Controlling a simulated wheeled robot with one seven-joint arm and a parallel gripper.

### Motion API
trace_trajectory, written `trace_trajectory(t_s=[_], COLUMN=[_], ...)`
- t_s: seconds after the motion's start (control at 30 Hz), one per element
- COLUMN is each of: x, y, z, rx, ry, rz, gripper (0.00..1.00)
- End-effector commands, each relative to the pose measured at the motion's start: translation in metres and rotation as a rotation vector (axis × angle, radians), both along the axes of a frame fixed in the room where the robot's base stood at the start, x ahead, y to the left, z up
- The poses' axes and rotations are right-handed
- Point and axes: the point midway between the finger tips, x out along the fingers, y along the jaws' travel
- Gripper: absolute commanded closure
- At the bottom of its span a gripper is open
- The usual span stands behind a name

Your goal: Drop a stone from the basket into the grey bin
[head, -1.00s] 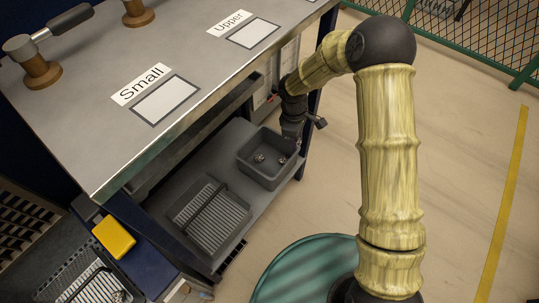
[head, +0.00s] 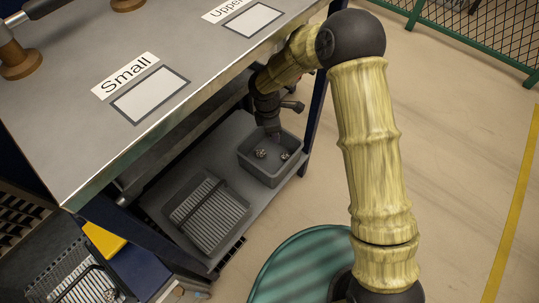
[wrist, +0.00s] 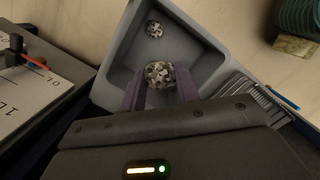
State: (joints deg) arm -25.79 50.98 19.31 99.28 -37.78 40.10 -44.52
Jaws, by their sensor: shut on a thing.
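In the wrist view, my purple fingers (wrist: 160,88) are shut on a speckled stone (wrist: 160,73), which is over the bin's inside. Another stone (wrist: 154,28) lies on the bin floor beyond it. The held stone cannot be told apart in the head view. A wire basket (head: 62,272) sits at the lower left, with a small speckled stone (head: 110,294) in it.
A grey ribbed tray (head: 206,213) lies left of the bin on the same shelf. The worktop (head: 190,45) with its "Small" label overhangs the shelf close to my arm. A yellow box (head: 103,240) is at the lower left. Open floor (head: 465,150) is to the right.

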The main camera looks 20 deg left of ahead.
Motion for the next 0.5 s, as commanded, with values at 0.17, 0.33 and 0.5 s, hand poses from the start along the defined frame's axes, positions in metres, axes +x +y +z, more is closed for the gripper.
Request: trace_trajectory(t_s=[0.17,0.33,0.5], x=[0.000,0.000,0.001], y=[0.000,-0.001,-0.002], z=[-0.003,-0.017,-0.037], rx=[0.000,0.000,0.000], ry=[0.000,0.000,0.000], rz=[-0.001,-0.003,-0.005], gripper=[0.91,0.91,0.91])
